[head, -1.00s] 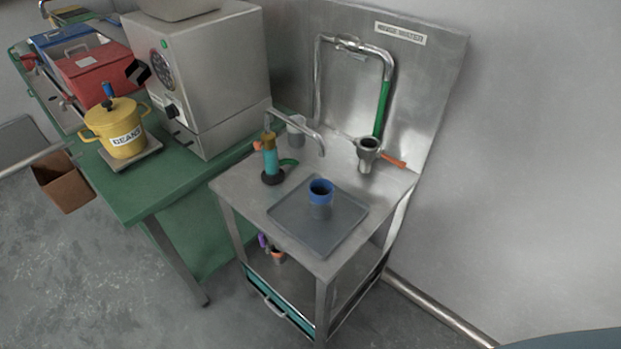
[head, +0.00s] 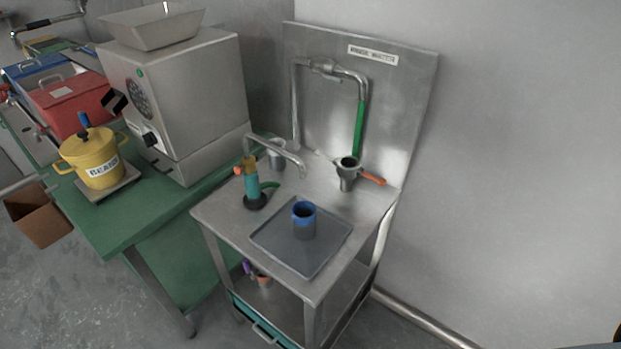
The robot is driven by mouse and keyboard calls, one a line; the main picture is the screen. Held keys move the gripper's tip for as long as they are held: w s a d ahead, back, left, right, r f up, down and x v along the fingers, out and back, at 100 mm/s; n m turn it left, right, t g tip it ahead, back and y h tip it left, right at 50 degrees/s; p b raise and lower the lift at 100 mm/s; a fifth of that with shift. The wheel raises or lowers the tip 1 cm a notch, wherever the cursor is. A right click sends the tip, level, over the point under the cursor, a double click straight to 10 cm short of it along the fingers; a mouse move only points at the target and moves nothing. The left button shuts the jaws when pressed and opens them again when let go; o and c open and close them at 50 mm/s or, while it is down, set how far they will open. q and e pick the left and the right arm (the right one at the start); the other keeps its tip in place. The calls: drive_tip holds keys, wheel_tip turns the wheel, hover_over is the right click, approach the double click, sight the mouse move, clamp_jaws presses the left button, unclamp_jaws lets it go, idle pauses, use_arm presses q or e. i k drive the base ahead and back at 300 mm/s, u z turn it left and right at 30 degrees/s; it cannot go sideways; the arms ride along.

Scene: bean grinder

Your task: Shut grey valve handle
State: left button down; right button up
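A metal pipe (head: 296,105) rises and bends over in front of the steel back panel of the sink table. A small grey valve fitting (head: 325,66) sits on its top run, below and left of a label. I cannot tell whether its handle is open or shut at this size. An orange handle (head: 373,178) sticks out to the right beside the grey cup-shaped funnel (head: 348,172) under the green section (head: 360,127) of the pipe. Neither of my grippers is in view.
The steel sink table (head: 222,210) carries a grey tray (head: 278,247) with a blue-rimmed cup (head: 304,222), a teal torch-like tool (head: 251,185) and a curved spout (head: 285,155). Left, a green table (head: 150,215) holds a grey machine (head: 195,95) and a yellow BEANS pot (head: 93,160). Floor in front is clear.

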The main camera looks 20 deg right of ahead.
sight(327, 78)
drive_tip(key=z, duration=0.5)
drive_tip(key=k, duration=0.6)
drive_tip(key=z, duration=0.75)
drive_tip(key=i, duration=1.3)
drive_tip(key=u, duration=2.65)
drive_tip(key=k, duration=1.55)
drive_tip(key=z, duration=1)
drive_tip(key=i, duration=0.85)
